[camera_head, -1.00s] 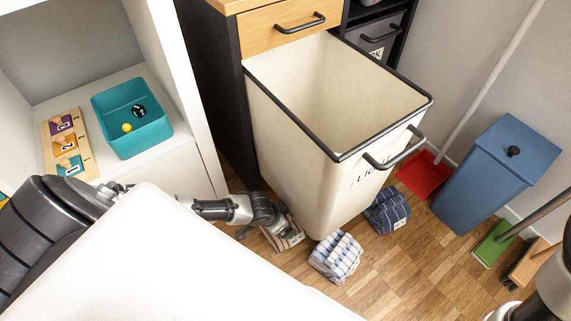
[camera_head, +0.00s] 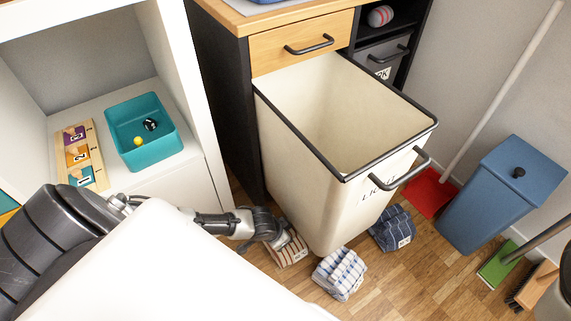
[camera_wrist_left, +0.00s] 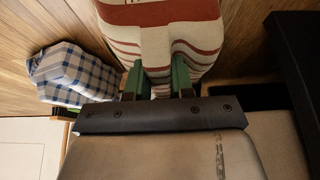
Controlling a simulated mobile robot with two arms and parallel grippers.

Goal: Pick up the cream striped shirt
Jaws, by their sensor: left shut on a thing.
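The cream striped shirt (camera_head: 293,251) is a folded bundle with brown-red stripes on the wooden floor, beside the cream pull-out bin. In the left wrist view the shirt (camera_wrist_left: 160,38) fills the top middle. My left gripper (camera_head: 279,241) reaches down to it from the left. In the wrist view the green fingers of the gripper (camera_wrist_left: 160,80) are pressed into the shirt and shut on a fold of it. The shirt appears still at floor level; whether it is lifted at all I cannot tell. My right gripper is not in view.
The open cream bin (camera_head: 325,170) stands right beside the shirt. A blue-white checked cloth (camera_head: 340,274) and a dark blue cloth (camera_head: 393,228) lie to its right. A blue lidded bin (camera_head: 500,195), red dustpan (camera_head: 430,193) and brushes stand farther right. A teal box (camera_head: 157,153) sits on the left shelf.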

